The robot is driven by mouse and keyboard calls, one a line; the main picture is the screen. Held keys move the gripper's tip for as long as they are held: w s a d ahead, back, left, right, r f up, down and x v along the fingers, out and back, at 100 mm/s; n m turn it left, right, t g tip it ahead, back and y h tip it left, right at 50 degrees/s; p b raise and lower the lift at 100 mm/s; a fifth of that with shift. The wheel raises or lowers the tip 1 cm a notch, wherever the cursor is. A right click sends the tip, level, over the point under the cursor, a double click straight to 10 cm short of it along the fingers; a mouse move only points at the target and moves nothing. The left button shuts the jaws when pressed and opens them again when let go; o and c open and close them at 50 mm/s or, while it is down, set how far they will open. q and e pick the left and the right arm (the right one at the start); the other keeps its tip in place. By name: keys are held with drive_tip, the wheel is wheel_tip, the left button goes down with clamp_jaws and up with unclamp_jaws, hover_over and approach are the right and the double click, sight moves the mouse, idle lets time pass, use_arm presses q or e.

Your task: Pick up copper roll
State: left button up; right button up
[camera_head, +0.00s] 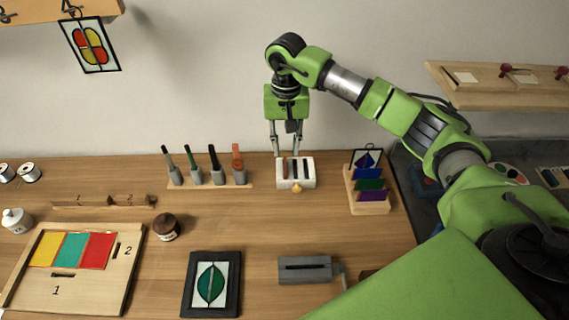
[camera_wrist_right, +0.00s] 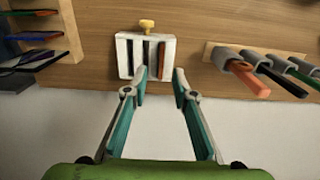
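A white slotted holder (camera_head: 308,181) stands on the table near the back wall with a yellow knob (camera_head: 297,189) at its front. A thin copper-coloured strip, seemingly the copper roll (camera_head: 285,167), sits in its left slot; darker strips stand beside it. My right gripper (camera_head: 286,154) points down at the back of the holder, open. In the right wrist view the copper roll (camera_wrist_right: 161,60) lies in line with the gap between the open fingertips (camera_wrist_right: 160,76), with nothing visibly gripped. Whether the fingers touch the holder I cannot tell. My left gripper is out of view.
A rack of several handled tools (camera_head: 210,184) stands left of the holder, and a stand of coloured glass sheets (camera_head: 368,202) to its right. A grey slotted block (camera_head: 305,268) and a dark-framed leaf panel (camera_head: 211,284) lie in front. Bare table separates them from the holder.

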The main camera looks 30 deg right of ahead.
sight(285, 161)
wheel_tip(285, 161, down, 2)
drive_tip(key=shift+w, duration=0.15)
drive_tip(key=shift+f, duration=0.2)
wheel_tip(285, 161, down, 4)
drive_tip(key=p, duration=0.2)
drive_tip(key=shift+p, duration=0.4)
drive_tip(key=shift+w+f, duration=0.1)
drive_tip(key=shift+f, duration=0.35)
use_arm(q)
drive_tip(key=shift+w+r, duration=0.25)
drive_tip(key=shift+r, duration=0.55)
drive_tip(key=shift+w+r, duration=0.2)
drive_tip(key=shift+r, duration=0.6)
use_arm(e)
clamp_jaws()
